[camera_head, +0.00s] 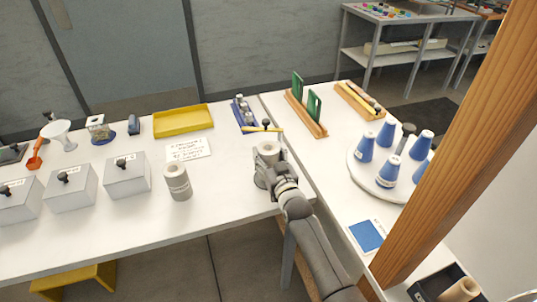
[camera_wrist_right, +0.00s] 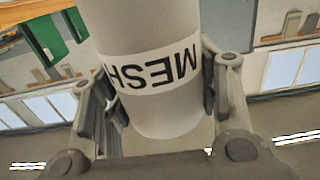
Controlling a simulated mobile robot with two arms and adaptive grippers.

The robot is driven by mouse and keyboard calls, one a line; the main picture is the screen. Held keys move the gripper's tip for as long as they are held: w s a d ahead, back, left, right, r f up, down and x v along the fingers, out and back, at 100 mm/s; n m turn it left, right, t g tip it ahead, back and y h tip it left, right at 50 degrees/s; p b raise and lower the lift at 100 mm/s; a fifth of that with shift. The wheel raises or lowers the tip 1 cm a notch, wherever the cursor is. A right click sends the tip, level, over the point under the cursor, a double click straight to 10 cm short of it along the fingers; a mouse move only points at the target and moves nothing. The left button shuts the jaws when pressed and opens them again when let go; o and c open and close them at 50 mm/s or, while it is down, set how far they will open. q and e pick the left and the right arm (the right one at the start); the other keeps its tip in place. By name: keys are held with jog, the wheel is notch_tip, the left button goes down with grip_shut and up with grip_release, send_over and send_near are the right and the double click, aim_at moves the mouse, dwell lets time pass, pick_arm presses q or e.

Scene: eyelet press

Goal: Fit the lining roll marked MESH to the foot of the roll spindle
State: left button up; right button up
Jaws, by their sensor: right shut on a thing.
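The lining roll marked MESH (camera_wrist_right: 150,70) is a pale cylinder with a white band and black letters; the letters appear upside down in the right wrist view. My right gripper (camera_wrist_right: 160,90) is shut on it, with a finger on each side. In the head view the grey roll (camera_head: 268,149) sits in my right gripper (camera_head: 268,168) over the table's right part; whether its foot touches the table is hidden by my gripper. A second grey roll (camera_head: 178,184) with a label stands upright to the left. I cannot clearly make out the roll spindle. My left gripper is not in view.
Grey boxes with black knobs (camera_head: 127,178) stand at the left. A yellow tray (camera_head: 183,120) and a printed card (camera_head: 189,149) lie behind. Blue cones (camera_head: 388,172) stand on a round plate at the right. A wooden post (camera_head: 450,120) blocks the right side.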

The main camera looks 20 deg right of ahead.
aim_at(269, 147)
jog(key=shift+f+b, duration=0.55)
jog(key=shift+f, duration=0.2)
jog(key=o, duration=1.2)
jog(key=shift+r+p, duration=2.4)
jog(key=shift+r, duration=0.15)
jog(key=shift+f, duration=0.1)
